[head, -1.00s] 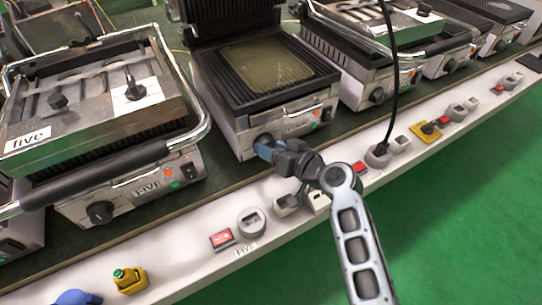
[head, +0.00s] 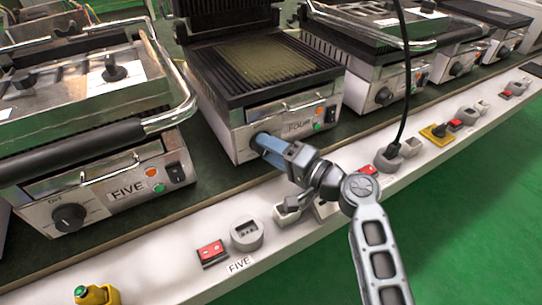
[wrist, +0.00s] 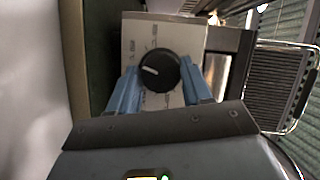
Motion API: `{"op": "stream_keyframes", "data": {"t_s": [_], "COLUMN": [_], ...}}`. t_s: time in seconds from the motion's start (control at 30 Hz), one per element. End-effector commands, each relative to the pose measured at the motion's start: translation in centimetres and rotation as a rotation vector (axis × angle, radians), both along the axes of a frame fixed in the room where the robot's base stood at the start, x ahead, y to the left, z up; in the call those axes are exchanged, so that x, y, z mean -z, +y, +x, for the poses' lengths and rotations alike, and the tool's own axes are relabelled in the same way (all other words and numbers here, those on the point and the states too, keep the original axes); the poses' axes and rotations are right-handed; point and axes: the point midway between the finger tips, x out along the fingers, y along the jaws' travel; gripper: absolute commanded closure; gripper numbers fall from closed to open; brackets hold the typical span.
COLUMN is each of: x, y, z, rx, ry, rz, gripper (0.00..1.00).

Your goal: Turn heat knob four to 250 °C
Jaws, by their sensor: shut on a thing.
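The grill labelled FOUR (head: 300,112) stands open in the middle of the head view, with its ridged lower plate showing. Its black heat knob (wrist: 158,71) shows in the wrist view with a white pointer line toward the left. My gripper (head: 258,141) is at the front panel of this grill, and in the head view its fingers hide the knob. In the wrist view the blue fingers of my gripper (wrist: 160,88) stand on both sides of the knob, shut on it. The scale marks around the knob are too blurred to read.
Grill FIVE (head: 100,190) stands to the left with its own knob (head: 69,217). More grills (head: 385,80) stand to the right. A white ledge with red switches (head: 212,252) and sockets (head: 246,234) runs below my arm. A black cable (head: 403,80) hangs right of my gripper.

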Motion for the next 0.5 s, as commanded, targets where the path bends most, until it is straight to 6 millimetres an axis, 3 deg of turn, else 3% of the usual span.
{"op": "stream_keyframes", "data": {"t_s": [0.5], "x": [0.13], "y": [0.07], "z": [0.00], "rx": [0.000], "ry": [0.097], "rz": [0.144], "gripper": [0.81]}}
